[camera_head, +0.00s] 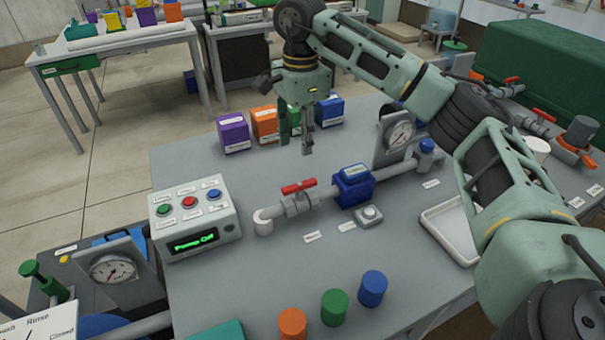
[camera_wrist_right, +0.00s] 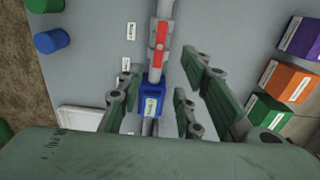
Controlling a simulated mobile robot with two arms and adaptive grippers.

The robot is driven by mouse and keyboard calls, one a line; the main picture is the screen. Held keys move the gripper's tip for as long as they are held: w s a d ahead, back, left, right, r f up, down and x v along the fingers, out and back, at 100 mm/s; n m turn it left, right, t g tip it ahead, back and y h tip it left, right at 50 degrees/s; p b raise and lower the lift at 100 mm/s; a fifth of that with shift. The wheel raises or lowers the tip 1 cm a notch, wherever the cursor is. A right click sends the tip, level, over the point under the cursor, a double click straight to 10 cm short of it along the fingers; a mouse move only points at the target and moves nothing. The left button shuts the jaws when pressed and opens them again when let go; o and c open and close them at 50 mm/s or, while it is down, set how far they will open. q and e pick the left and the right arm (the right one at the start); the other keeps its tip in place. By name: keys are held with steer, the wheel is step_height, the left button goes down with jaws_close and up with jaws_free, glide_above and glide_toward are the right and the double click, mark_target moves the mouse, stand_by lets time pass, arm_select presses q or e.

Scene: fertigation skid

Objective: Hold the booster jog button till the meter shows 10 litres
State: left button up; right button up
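The blue meter (camera_head: 354,186) sits on the grey pipe in the middle of the bench; its display is too small to read. It also shows between my fingers in the right wrist view (camera_wrist_right: 152,88). A small grey box with a round button (camera_head: 369,214) stands just in front of the meter; its label is unreadable. A control box (camera_head: 195,228) with green, red and blue buttons reads "Pump Off". My right gripper (camera_head: 297,138) is open and empty, above the bench behind the pipe, apart from the button and meter. My left gripper is out of view.
A red-handled valve (camera_head: 298,187) sits on the pipe left of the meter. Coloured boxes (camera_head: 265,124) stand behind my right gripper. Orange, green and blue cylinders (camera_head: 334,307) stand at the front. A gauge (camera_head: 399,133) and a white tray (camera_head: 452,228) are to the right.

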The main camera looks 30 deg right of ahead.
stand_by(0.4)
jaws_close()
stand_by(1.4)
